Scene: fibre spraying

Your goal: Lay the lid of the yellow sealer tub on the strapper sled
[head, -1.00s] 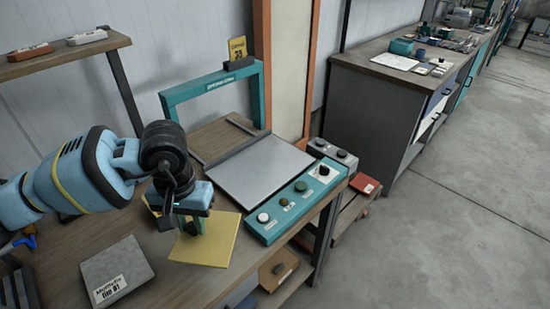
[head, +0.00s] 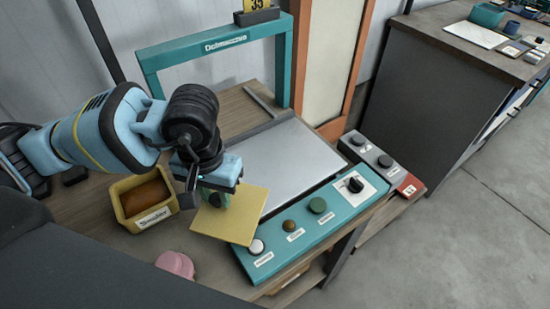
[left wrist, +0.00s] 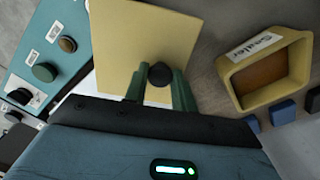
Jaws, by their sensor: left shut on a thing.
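My left gripper (head: 217,197) is shut on the black knob (left wrist: 160,74) of the lid (head: 242,222). The lid is a flat yellow square, held over the bench between the tub and the sled's button strip. It also shows in the left wrist view (left wrist: 135,40). The open yellow sealer tub (head: 133,217), with brown contents, stands on the bench left of the lid. The strapper sled, which I take to be the flat grey plate (head: 285,160) before the teal arch, looks bare and lies up and right of the lid. My right gripper is not in view.
A teal control strip (head: 330,217) with buttons and a dial runs along the plate's front edge. The teal arch (head: 210,52) stands behind. A pink round item (head: 176,264) lies near the bench's front. A grey button box (head: 374,155) is at the right.

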